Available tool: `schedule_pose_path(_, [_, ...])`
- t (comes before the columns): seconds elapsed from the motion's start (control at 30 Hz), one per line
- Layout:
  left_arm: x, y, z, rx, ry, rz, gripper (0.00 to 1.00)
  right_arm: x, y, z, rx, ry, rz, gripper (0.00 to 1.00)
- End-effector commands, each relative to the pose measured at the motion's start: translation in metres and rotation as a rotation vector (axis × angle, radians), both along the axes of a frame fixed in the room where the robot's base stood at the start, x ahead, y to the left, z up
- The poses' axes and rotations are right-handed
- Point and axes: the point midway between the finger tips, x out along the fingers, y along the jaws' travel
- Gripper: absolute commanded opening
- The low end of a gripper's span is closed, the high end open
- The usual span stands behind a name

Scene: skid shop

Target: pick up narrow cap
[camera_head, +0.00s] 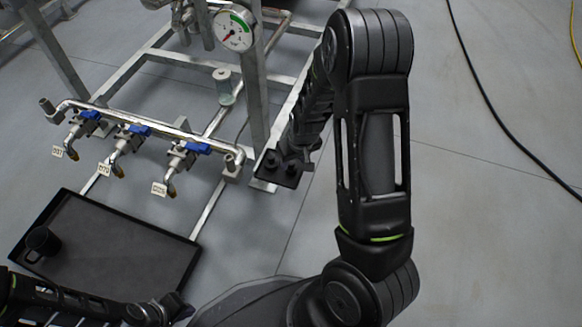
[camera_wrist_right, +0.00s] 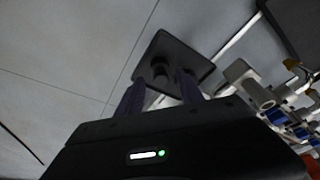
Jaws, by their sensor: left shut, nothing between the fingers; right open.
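A small dark cylinder, which looks like the narrow cap (camera_wrist_right: 159,70), stands on a dark square plate (camera_wrist_right: 186,48) in the right wrist view. My right gripper (camera_wrist_right: 160,84) is open, with its purple fingers on either side of the cap in that view. I cannot tell whether they touch it. In the head view the right gripper (camera_head: 298,156) is over the small plate (camera_head: 267,180) at the skid's foot and partly hides what stands there. My left gripper (camera_head: 170,308) is shut and empty at the bottom edge, near the large black tray.
The large black tray (camera_head: 125,245) lies on the floor at left, with a black cylindrical piece (camera_head: 42,241) in it. A pipe manifold (camera_head: 150,128) with blue-handled valves and tags stands behind it. A pressure gauge (camera_head: 234,29) is above. Open floor and a black hose lie at right.

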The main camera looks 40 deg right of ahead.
Motion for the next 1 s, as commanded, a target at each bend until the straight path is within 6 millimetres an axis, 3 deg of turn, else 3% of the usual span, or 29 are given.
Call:
schedule_pose_path(0.17, [0.0, 0.0, -0.001, 0.0, -0.001, 0.0, 0.0, 0.0, 0.0, -0.002, 0.0, 0.0, 0.0, 0.44])
schedule_pose_path(0.57, [0.006, -0.001, -0.036, 0.003, -0.016, 0.008, 0.0, 0.014, -0.003, -0.049, 0.0, 0.001, 0.0, 0.44])
schedule_pose_path(1.0, [0.006, -0.001, -0.035, 0.003, -0.016, 0.007, 0.0, 0.015, -0.003, -0.049, 0.0, 0.0, 0.0, 0.44])
